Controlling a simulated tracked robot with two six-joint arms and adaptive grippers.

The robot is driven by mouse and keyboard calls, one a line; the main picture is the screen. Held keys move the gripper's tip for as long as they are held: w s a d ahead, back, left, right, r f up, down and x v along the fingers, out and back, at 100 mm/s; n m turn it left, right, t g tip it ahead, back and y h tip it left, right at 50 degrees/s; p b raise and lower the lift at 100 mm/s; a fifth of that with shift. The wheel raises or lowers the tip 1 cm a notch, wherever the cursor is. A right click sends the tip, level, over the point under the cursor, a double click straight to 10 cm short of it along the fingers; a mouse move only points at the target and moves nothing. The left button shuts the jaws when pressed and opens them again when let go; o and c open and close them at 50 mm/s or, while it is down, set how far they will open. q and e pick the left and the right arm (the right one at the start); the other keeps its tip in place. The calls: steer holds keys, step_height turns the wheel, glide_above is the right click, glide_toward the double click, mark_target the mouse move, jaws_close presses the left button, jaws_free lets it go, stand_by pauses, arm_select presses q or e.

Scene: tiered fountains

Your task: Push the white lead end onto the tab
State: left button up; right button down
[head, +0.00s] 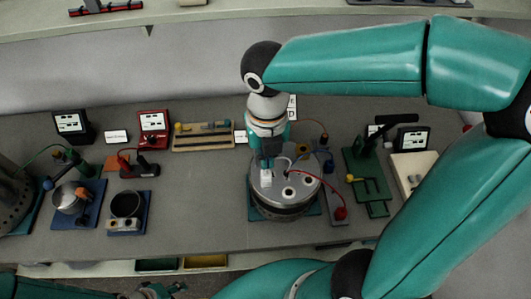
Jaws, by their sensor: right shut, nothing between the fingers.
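My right gripper (267,165) points down over the left part of a round grey metal unit (285,205). Its fingers are shut with nothing between them. A small white piece (266,179), which looks like the white lead end, sits just below the fingertips on the unit's top; I cannot tell whether they touch. A pale lead curves up beside the fingers. The tab cannot be made out; the gripper and white piece may hide it. My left gripper (162,290) is partly in view at the bottom edge, too small and dark to read.
A green stand (368,175) is farther right. A pot on a blue base (127,205) and a red meter (153,122) are left. Grey bench between the pot and the unit is clear.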

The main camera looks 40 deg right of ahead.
mark_target(266, 173)
steer(key=f, duration=0.1)
steer(key=f+b, duration=0.1)
steer(key=shift+w+f+b, duration=0.25)
steer(key=shift+f+b, duration=0.1)
steer(key=shift+f, duration=0.05)
steer(key=shift+s+f+b, duration=0.1)
steer(key=shift+f+b, duration=0.35)
steer(key=shift+f, duration=0.05)
steer(key=shift+f, duration=0.3)
